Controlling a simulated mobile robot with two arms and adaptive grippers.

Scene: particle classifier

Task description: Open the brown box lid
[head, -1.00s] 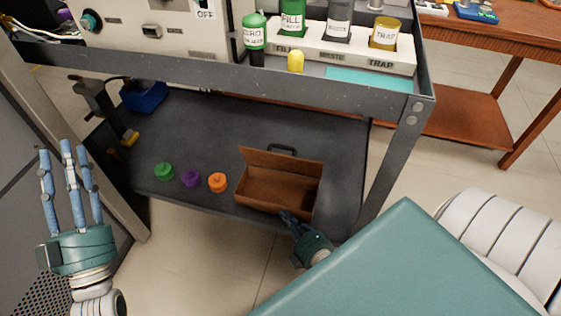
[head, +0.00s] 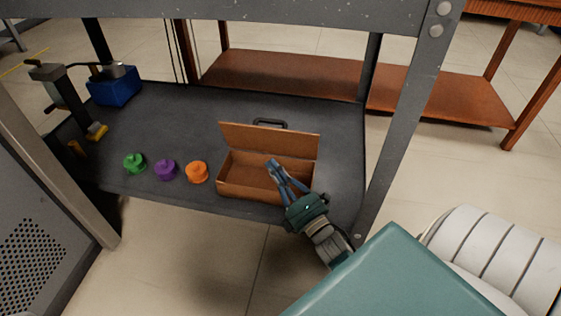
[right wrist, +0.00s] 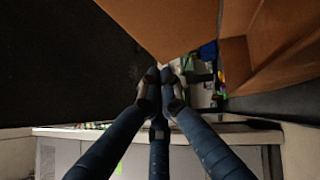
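The brown box (head: 240,188) stands on the grey lower shelf near its front edge. Its lid (head: 262,140) is raised at the back, tilted up, with the inside of the box exposed. In the right wrist view, brown panels (right wrist: 165,25) fill the top centre and right. My right gripper (head: 276,170) reaches over the front right of the box, its fingers in front of the opening and pointing toward the lid. In the right wrist view its fingertips (right wrist: 159,88) are bunched together with nothing visible between them. Contact with the lid cannot be told. My left gripper is out of view.
Green (head: 134,163), purple (head: 166,170) and orange (head: 197,172) knobbed pieces stand left of the box. A dark handle (head: 268,122) shows behind the lid. A blue container (head: 114,86) is at the back left. The cart's post (head: 405,120) rises to the right.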

